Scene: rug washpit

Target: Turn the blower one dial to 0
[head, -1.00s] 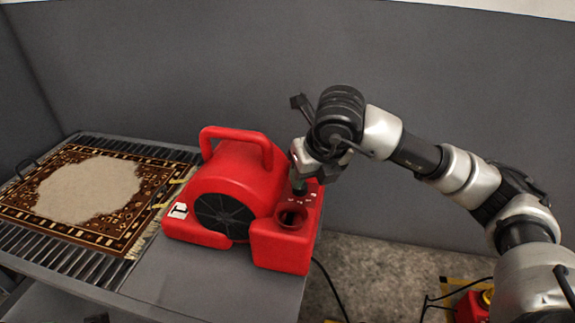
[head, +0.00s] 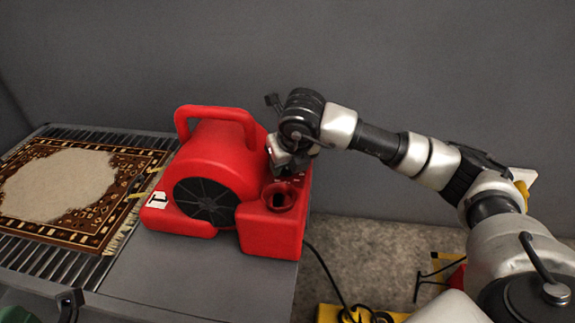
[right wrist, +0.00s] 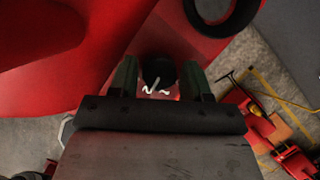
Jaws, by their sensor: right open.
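The red blower (head: 222,150) stands on the grey table, with a small white label (head: 157,200) at its front left. My right gripper (head: 284,172) is low over the blower's right end, behind the round red opening (head: 279,196). In the right wrist view, its two fingers (right wrist: 160,80) are open, on either side of a black dial (right wrist: 158,70). The dial has a pale pointer line, and white marks show beside it. The marks are too small to read, and I cannot tell whether the fingers touch the dial. In the head view the gripper hides the dial.
A patterned rug (head: 60,185) lies on the slatted table section at left. A grey wall (head: 430,70) stands close behind the blower. A black cable (head: 325,270) runs down to the floor at right, near yellow and red items. A dark bracket-like part shows at the lower left.

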